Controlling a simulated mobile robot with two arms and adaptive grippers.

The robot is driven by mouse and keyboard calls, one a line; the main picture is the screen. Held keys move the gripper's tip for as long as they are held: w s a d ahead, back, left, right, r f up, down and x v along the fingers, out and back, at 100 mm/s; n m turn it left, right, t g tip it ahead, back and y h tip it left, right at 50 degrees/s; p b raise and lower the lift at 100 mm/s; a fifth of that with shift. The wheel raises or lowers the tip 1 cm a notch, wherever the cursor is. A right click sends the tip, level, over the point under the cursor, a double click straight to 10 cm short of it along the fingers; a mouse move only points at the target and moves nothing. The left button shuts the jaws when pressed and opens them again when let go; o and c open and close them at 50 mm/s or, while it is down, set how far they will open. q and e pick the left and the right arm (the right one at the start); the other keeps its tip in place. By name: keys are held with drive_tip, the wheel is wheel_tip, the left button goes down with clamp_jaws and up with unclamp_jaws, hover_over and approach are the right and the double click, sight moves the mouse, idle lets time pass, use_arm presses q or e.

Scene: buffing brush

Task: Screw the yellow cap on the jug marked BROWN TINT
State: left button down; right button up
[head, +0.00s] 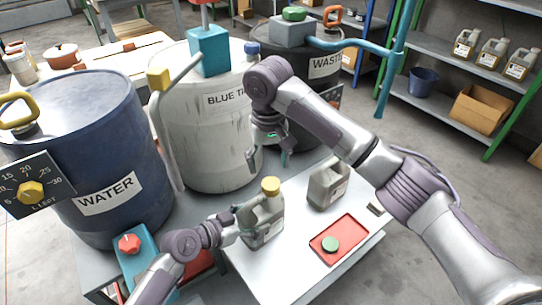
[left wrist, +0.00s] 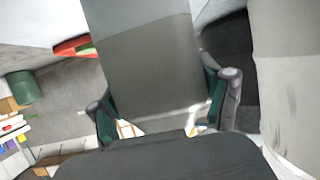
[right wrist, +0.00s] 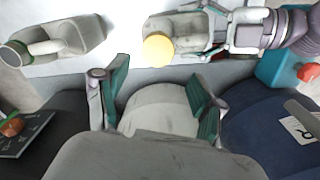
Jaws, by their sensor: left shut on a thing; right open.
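A grey jug (head: 262,228) stands on the white table, its label too small to read. The yellow cap (head: 270,185) sits at its neck; how tightly it is on I cannot tell. The cap shows from above in the right wrist view (right wrist: 158,50). My left gripper (head: 240,212) is shut on this jug, whose grey body (left wrist: 150,70) fills the space between the fingers in the left wrist view. My right gripper (head: 270,158) is open and empty, above and behind the jug, apart from the cap. Its fingers (right wrist: 155,100) show nothing between them.
A second grey jug (head: 328,185) stands to the right. A red tray (head: 352,232) with a green cap (head: 330,244) lies in front of it. Large WATER (head: 85,150), BLUE T… (head: 215,145) and WASTE (head: 325,90) barrels stand behind and left.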

sight(271, 183)
drive_tip(key=n, duration=0.7)
drive_tip(key=shift+r, duration=0.25)
drive_tip(key=n, duration=0.6)
drive_tip(key=shift+d+r+n, duration=0.1)
drive_tip(key=shift+r+n, duration=0.1)
drive_tip(key=shift+n, duration=0.2)
drive_tip(key=n, duration=0.6)
drive_tip(key=shift+r+n, duration=0.15)
drive_tip(key=shift+n, duration=0.15)
drive_tip(key=n, duration=0.6)
drive_tip(key=shift+d+r, duration=0.1)
drive_tip(key=shift+d, duration=0.05)
drive_tip(key=shift+f, duration=4)
drive_tip(key=shift+c, duration=0.2)
